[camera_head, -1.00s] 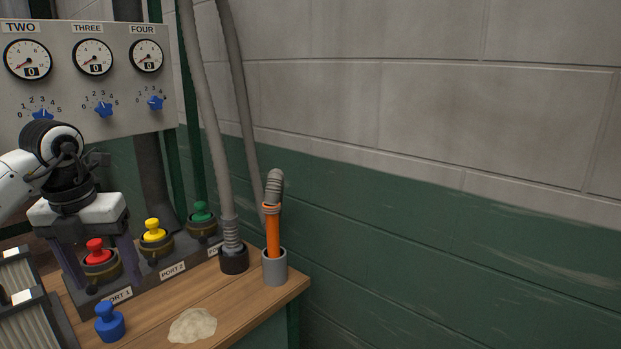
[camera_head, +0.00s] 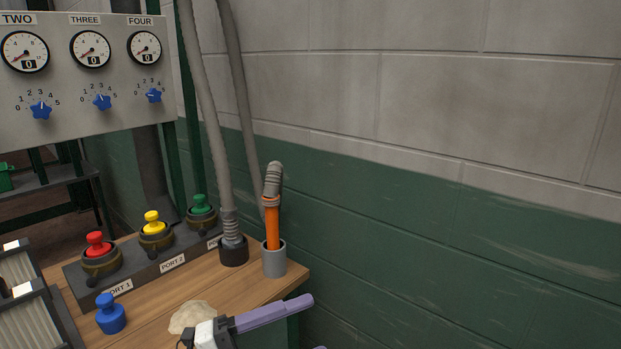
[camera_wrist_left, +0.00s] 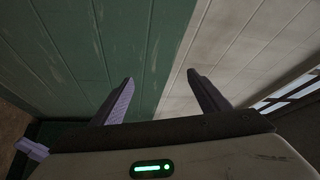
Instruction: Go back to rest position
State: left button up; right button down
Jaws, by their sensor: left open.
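In the head view a gripper (camera_head: 296,318), most likely my left, is at the bottom edge over the bench front. One long purple finger points right towards the wall; the rest is mostly cut off. In the left wrist view my left gripper (camera_wrist_left: 160,88) is open, with empty space between its two fingers, and faces the green and white wall. A pale purple piece (camera_wrist_left: 31,148) at lower left looks like a finger of my right gripper; its opening cannot be judged.
The gauge panel (camera_head: 80,75) is at upper left.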

pick_arm(q)
jog(key=s+a+f+n+t+y, duration=0.1)
jog(key=a+f+n+t+y, duration=0.4)
jog(key=f+n, duration=0.4)
jog(key=s+a+f+n+t+y, duration=0.2)
jog(key=a+f+n+t+y, duration=0.2)
jog(key=a+f+n+y, duration=0.55)
jog(key=s+f+n+g+y, duration=0.1)
jog(key=s+f+n+g, duration=0.6)
jog(key=s+f, duration=0.7)
jog(key=s+n, duration=0.1)
jog(key=s, duration=0.2)
jog(key=shift+s+a+f+y, duration=0.25)
jog(key=shift+a+f+y, duration=0.1)
jog(key=shift+a, duration=0.05)
jog(key=shift+n, duration=0.25)
